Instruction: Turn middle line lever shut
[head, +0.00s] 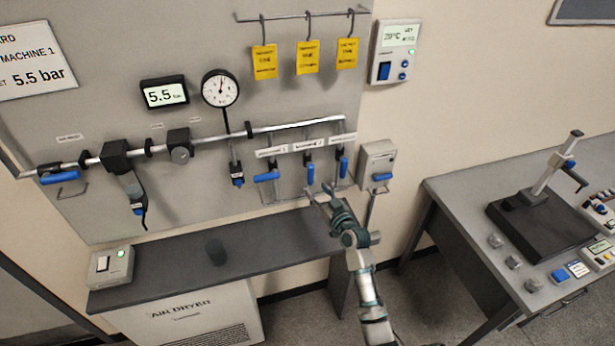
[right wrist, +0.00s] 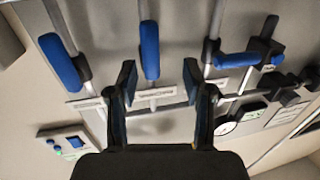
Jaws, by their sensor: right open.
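The middle line lever (head: 310,173) is a blue handle on the middle drop line of the wall panel, pointing down along its pipe. In the right wrist view the middle lever (right wrist: 150,50) shows between and beyond the two fingertips, with no finger visibly touching it. My right gripper (head: 322,196) is open and empty, just below and to the right of the lever; it also shows in the right wrist view (right wrist: 158,83). My left gripper is not in view.
The left line lever (head: 266,177) lies crosswise; the right line lever (head: 343,166) points down close beside the middle one. A grey box with a blue handle (head: 381,177) is further right. Yellow tags (head: 307,58) hang above. A dark bench (head: 170,285) stands below.

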